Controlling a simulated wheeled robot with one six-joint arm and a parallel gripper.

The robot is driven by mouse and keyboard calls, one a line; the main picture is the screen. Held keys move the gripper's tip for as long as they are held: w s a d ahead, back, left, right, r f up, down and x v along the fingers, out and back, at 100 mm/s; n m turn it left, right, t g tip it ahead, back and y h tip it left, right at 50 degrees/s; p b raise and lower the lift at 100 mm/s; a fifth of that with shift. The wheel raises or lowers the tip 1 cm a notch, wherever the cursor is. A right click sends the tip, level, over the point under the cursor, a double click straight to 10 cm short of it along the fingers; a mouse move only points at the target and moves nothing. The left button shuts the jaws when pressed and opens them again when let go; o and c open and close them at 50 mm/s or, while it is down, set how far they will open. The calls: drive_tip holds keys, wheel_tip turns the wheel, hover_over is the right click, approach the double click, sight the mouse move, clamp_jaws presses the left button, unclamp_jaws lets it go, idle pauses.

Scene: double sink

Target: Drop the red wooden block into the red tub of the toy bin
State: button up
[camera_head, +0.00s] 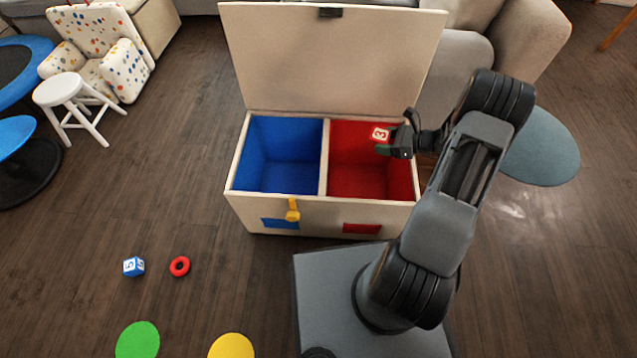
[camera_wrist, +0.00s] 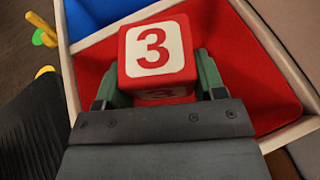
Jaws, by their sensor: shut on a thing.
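The red wooden block (camera_wrist: 157,50), with a white face and a red 3, is held between the fingers of my gripper (camera_wrist: 157,85) in the wrist view. In the head view the block (camera_head: 380,134) and my gripper (camera_head: 388,142) are over the red tub (camera_head: 350,178). The red tub is the right compartment of the toy bin (camera_head: 325,155), whose lid (camera_head: 330,60) stands open at the back. In the wrist view the red tub (camera_wrist: 235,60) lies below and around the block. The exact height of the block above its floor is hard to tell.
The blue tub (camera_head: 275,180) is left of the divider and looks empty. A yellow latch (camera_head: 292,210) is on the bin front. A blue block (camera_head: 133,266), a red ring (camera_head: 180,266), and green (camera_head: 138,340) and yellow (camera_head: 231,346) discs lie on the floor. A white stool (camera_head: 65,92) stands far left.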

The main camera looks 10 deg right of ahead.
wheel_tip(320, 180, down, 2)
drive_tip(key=shift+b, duration=0.5)
drive_tip(key=o, duration=1)
drive_tip(key=p+v, duration=0.4)
drive_tip(key=v, duration=1)
drive_tip(key=shift+w+a+r, duration=0.1)
drive_tip(key=shift+r+p, duration=0.1)
drive_tip(key=shift+p, duration=0.2)
